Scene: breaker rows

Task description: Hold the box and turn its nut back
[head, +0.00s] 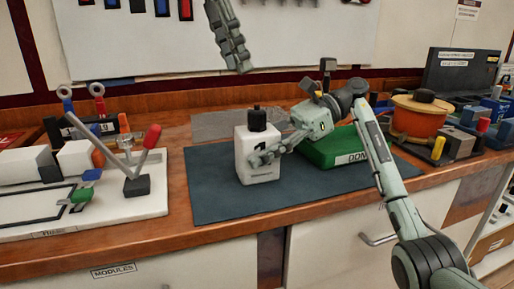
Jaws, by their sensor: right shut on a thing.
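A white box-shaped container (251,160) with a black cap-like top (257,120) stands upright on the dark mat (230,205). No separate nut can be made out on it. My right gripper (274,152) reaches in from the right and is shut on the white box, its fingers at the right and front of the body. The fingers hide part of that side. My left gripper (239,64) hangs high above and behind the box, in front of the wall board, apart from everything. Whether its fingers are open cannot be made out.
A green tray marked DONE (345,160) sits just right of the box, partly behind my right arm. A white fixture board with levers (120,215) stands at left. An orange round drum (419,122) and small blocks are at right. The front mat is clear.

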